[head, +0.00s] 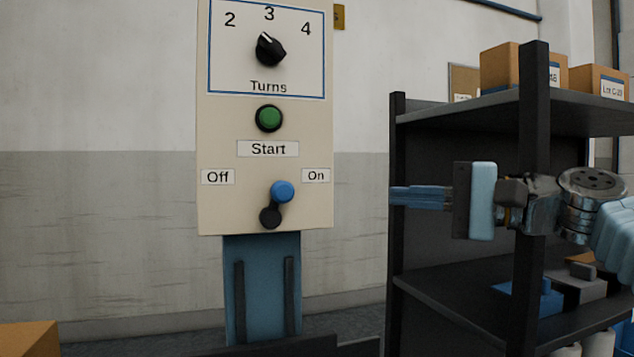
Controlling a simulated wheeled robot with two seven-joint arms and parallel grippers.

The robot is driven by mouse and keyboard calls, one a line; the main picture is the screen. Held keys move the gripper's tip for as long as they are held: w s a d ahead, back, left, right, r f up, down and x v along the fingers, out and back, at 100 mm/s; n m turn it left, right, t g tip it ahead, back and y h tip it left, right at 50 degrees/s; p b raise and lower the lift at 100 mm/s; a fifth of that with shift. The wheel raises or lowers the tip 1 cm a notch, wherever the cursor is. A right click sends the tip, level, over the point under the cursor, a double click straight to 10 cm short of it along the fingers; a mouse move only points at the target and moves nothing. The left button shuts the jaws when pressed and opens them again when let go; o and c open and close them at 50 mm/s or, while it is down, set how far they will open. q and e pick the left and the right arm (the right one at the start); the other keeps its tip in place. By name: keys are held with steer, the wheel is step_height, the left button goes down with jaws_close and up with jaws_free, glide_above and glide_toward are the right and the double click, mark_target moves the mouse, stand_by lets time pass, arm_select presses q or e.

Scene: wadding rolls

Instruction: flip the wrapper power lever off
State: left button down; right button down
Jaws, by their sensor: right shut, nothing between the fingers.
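The power lever (281,192) has a blue knob and a black pivot, low on the cream control panel (219,120). The lever tilts up and to the right, toward the "On" label (316,176). The "Off" label (218,177) is on the left side. My right gripper (394,196) comes in from the right with its fingers shut and empty, pointing left. It is to the right of the panel, at about the lever's height, clear of the lever. My left gripper is not in view.
Above the lever are a green start button (269,118) and a black turns dial (270,49) pointing near 3. A black shelf rack (440,285) with cardboard boxes (499,68) stands at the right, behind my right arm. The space before the panel is clear.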

steer(key=shift+r, duration=0.1)
steer(key=p, duration=0.2)
glide_toward(293, 189)
steer(key=w+a, duration=0.4)
steer(key=w, duration=0.1)
steer(key=shift+s+a, duration=0.5)
steer(key=shift+a, duration=0.2)
stand_by(0.7)
